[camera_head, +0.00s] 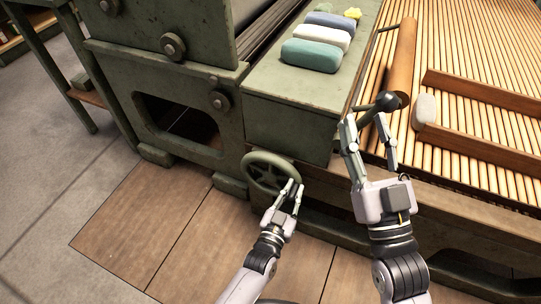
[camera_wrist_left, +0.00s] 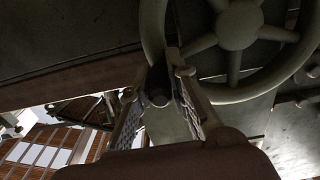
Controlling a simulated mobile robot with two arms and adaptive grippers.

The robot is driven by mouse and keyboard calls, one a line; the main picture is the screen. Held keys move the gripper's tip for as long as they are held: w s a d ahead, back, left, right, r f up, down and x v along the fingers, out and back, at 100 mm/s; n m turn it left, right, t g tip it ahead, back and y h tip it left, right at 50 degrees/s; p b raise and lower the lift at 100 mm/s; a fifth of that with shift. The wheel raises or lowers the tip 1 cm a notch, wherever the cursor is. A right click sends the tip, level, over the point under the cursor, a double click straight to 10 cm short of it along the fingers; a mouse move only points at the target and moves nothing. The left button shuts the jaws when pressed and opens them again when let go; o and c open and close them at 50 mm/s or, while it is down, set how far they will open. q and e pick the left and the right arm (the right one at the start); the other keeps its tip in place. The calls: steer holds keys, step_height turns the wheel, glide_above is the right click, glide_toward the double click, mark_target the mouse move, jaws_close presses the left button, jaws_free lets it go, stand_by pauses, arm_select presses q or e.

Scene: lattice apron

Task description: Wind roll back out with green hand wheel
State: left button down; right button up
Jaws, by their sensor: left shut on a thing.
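The green hand wheel (camera_head: 270,174) is on the front of the green machine, low and left of centre. It also shows in the left wrist view (camera_wrist_left: 239,25), with its rim and spokes. My left gripper (camera_head: 291,190) is at the right side of the wheel's rim, its fingers shut on a small handle (camera_wrist_left: 157,97) beside the rim. The brown roll (camera_head: 403,50) lies at the left end of the slatted bed. My right gripper (camera_head: 369,128) is open by a lever with a black ball knob (camera_head: 386,101); whether it touches the lever is unclear.
Teal, white and dark blue blocks (camera_head: 312,54) and a small yellow thing (camera_head: 352,13) lie on the green housing. Brown bars (camera_head: 480,149) and a pale rounded block (camera_head: 425,111) lie on the slatted bed (camera_head: 460,50). Wooden boards (camera_head: 150,225) cover the floor in front.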

mark_target(289, 172)
arm_select(q)
steer(key=shift+w+a+r+p, duration=0.15)
steer(key=shift+a+r+p, duration=0.15)
steer(key=shift+r+p, duration=0.15)
arm_select(e)
steer(key=shift+w+d+f+g+h, duration=0.15)
steer(key=shift+w+f+g, duration=0.1)
steer(key=shift+f+g, duration=0.35)
steer(key=shift+w+a+f+g+h, duration=0.1)
steer(key=shift+w+f+g+h, duration=0.2)
steer(key=shift+f, duration=0.55)
steer(key=shift+w+d+f+g+h, duration=0.1)
steer(key=shift+w+f+g, duration=0.1)
steer(key=shift+f+g, duration=0.4)
steer(key=shift+f, duration=0.1)
